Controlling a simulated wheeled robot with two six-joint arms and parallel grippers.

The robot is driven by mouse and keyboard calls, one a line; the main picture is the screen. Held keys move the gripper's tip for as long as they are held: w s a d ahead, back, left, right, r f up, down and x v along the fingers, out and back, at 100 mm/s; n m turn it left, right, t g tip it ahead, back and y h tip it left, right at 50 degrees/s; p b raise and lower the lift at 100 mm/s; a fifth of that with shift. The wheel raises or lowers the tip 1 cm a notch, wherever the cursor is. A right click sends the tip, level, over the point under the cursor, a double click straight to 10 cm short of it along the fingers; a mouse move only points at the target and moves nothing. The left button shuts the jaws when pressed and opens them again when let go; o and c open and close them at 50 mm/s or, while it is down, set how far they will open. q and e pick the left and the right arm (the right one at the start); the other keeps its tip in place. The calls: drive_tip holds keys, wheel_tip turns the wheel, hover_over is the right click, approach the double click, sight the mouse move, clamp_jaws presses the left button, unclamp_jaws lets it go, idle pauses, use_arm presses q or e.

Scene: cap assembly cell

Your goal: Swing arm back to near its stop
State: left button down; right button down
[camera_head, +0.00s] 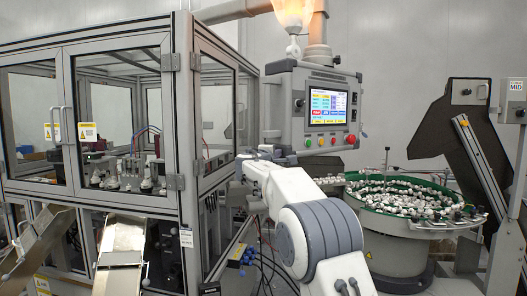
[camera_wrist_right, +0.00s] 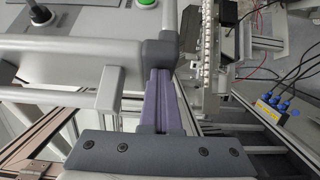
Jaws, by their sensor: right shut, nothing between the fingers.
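The operator panel (camera_head: 312,110), a grey box with a lit screen and coloured buttons, hangs on the swing arm (camera_head: 232,10), a grey tube at the top. My right gripper (camera_head: 241,160) is just left of the panel's lower left side, partly hidden by my arm. In the right wrist view its purple-grey fingers (camera_wrist_right: 161,82) are together with nothing held. Their tips are at a grey block (camera_wrist_right: 162,50) on a bar beside the panel; I cannot tell whether they touch. The panel's underside (camera_wrist_right: 75,70) also shows there. My left gripper is out of sight.
A framed glass cabinet (camera_head: 185,130) stands close to my right gripper on the left. A green-rimmed bowl feeder (camera_head: 440,228) full of white caps is at the right. Cables (camera_wrist_right: 285,80) with blue plugs lie low at the right of the wrist view.

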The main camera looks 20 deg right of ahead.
sight(290, 154)
drive_tip(key=d, duration=0.2)
drive_tip(key=w+d+p, duration=0.1)
drive_tip(key=w+d, duration=0.1)
drive_tip(key=d, duration=0.1)
drive_tip(key=shift+w+d, duration=0.15)
drive_tip(key=shift+d, duration=0.2)
drive_tip(key=shift+w+d+f, duration=0.1)
drive_tip(key=shift+d, duration=0.2)
drive_tip(key=shift+a, duration=0.1)
